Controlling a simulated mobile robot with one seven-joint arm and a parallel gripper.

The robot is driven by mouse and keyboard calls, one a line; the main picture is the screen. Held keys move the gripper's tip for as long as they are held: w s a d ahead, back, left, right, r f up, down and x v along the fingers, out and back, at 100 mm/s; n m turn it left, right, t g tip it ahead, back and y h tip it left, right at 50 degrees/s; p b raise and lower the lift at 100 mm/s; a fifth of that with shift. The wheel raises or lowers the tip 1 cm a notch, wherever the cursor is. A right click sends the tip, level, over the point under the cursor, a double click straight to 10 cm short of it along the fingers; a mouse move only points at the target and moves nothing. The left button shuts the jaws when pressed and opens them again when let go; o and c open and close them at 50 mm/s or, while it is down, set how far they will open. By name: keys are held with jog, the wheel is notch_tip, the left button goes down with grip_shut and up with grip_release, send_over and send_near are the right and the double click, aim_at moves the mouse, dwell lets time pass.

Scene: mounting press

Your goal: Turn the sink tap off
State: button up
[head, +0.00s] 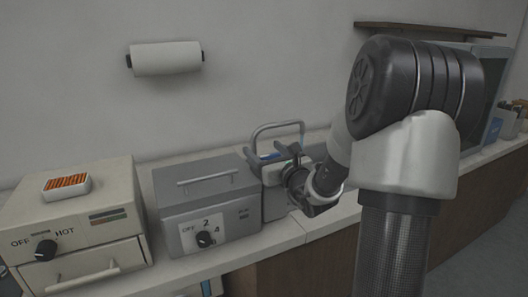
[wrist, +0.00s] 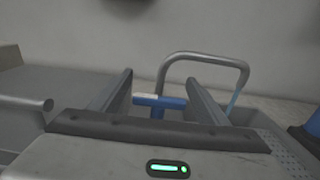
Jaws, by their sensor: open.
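The sink tap has a grey arched spout (wrist: 205,56), which also shows in the head view (head: 278,127). Its blue lever handle (wrist: 160,102) has a pale left end and is seen between my fingers in the wrist view. A thin light-blue streak (wrist: 234,102), looking like running water, hangs below the spout's right end. My gripper (wrist: 159,76) is open, with one finger on each side of the handle in the picture; contact cannot be told. In the head view my gripper (head: 284,162) is at the tap, and my wrist hides part of the sink.
A grey box with a dial (head: 205,205) stands left of the sink, and a cream box with a HOT dial (head: 75,225) farther left. A paper towel roll (head: 166,58) hangs on the wall. The counter front (head: 318,222) is clear. A blue object (wrist: 306,140) is at the right.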

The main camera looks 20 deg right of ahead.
jog(key=shift+w, duration=0.25)
jog(key=c, duration=1)
jog(key=shift+c, duration=0.2)
